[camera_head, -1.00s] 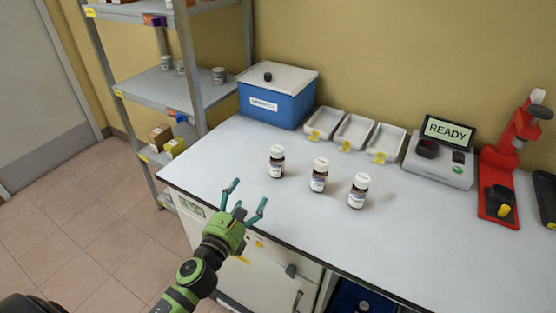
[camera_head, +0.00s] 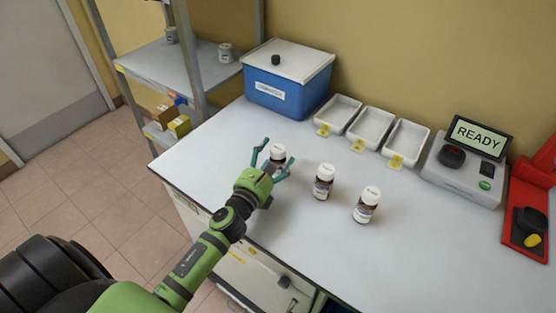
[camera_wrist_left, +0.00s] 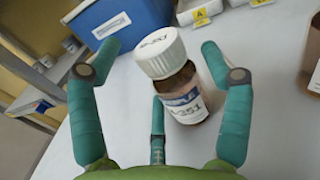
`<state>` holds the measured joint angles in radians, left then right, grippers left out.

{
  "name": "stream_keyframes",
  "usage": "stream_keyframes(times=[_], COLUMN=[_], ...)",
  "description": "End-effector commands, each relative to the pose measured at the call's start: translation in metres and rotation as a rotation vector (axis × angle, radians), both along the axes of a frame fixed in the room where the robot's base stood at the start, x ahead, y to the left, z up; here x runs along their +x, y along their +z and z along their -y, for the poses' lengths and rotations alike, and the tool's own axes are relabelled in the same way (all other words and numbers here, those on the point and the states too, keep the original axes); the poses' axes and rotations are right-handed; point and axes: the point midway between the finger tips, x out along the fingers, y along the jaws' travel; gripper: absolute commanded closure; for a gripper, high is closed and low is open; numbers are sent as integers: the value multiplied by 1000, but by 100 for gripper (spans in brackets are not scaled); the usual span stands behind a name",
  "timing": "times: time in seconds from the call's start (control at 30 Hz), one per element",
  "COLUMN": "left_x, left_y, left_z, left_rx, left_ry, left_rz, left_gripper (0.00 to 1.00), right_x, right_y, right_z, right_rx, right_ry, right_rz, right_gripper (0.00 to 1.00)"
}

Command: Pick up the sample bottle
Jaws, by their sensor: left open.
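Three brown sample bottles with white caps and labels stand upright in a row on the bench: the left bottle (camera_head: 278,153), the middle bottle (camera_head: 323,182) and the right bottle (camera_head: 366,205). My left gripper (camera_head: 272,160) is open, with its green fingers spread around the left bottle, whose lower part is hidden behind the gripper. In the left wrist view this bottle (camera_wrist_left: 182,85) appears between the open fingers (camera_wrist_left: 160,100), its cap and label marked with a number ending in 251. I see no clear grip on it. My right gripper is not in view.
The white bench top (camera_head: 420,255) is clear in front of the bottles. Behind stand a blue box with a white lid (camera_head: 285,85), several white trays (camera_head: 370,128), a device reading READY (camera_head: 465,165) and a red stand (camera_head: 530,200). A grey shelf (camera_head: 165,72) is at left.

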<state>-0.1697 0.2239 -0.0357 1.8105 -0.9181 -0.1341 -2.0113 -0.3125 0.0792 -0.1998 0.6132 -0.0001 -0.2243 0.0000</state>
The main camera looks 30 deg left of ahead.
Motion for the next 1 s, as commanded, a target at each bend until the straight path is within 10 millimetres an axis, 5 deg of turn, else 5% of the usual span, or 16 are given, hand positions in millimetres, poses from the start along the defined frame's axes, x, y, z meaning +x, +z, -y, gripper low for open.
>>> stream_keyframes(times=[0.2,0.47,0.63,1.0], left_x=[28,31,30,29], left_y=[0,-1,-1,-5], left_z=[0,1,0,1], left_rx=[1,1,1,-1], left_ry=[1,0,0,1], left_rz=[0,0,0,-8], left_gripper=[21,21,76,80], right_x=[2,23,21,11], right_y=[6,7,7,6], right_z=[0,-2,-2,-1], right_rx=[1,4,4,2], right_ry=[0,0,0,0], right_rz=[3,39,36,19], right_gripper=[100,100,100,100])
